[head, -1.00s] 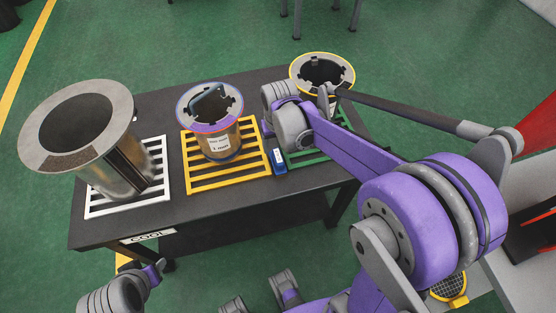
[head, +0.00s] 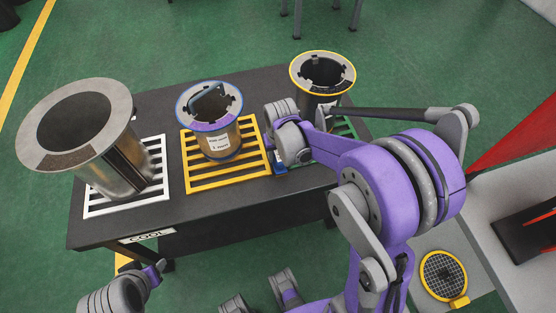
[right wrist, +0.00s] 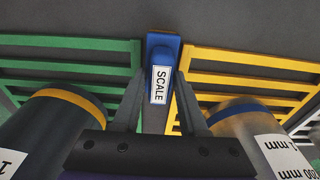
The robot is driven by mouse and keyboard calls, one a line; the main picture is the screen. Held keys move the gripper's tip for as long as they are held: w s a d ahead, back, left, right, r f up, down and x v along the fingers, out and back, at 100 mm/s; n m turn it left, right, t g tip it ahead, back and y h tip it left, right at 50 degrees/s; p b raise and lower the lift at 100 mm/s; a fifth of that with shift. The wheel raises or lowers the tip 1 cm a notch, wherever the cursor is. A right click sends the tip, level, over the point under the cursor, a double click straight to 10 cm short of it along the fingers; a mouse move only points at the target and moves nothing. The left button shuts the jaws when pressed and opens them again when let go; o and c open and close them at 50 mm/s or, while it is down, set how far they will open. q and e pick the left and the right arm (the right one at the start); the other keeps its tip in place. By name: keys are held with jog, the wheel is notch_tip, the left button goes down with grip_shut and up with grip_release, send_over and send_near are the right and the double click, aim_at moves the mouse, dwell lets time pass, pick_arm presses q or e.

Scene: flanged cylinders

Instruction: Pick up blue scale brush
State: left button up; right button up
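The blue scale brush (head: 280,168) lies on the dark table between the yellow and green racks. In the head view my right wrist partly hides it. In the right wrist view the brush (right wrist: 163,50) is upright in the picture, with a white "SCALE" label facing me. My right gripper (right wrist: 160,80) is open, with one finger on each side of the brush's lower end. Gaps show beside the label; I cannot tell how far the fingers are above the table. In the head view its fingertips are hidden. My left arm shows at the lower left, without its fingers.
A large flanged cylinder (head: 75,125) stands on the white rack (head: 98,208). A blue-rimmed cylinder (head: 218,140) stands on the yellow rack (head: 230,182). A yellow-rimmed cylinder (head: 321,98) stands by the green rack (head: 347,126). Cylinders flank my right gripper closely on both sides.

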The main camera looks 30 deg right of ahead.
grip_shut()
notch_tip(320, 180, up, 10)
jog(key=shift+r+p, duration=0.1)
jog(key=shift+p, duration=0.5)
jog(key=shift+c, duration=0.8)
grip_release()
grip_shut()
jog(key=shift+s, duration=0.1)
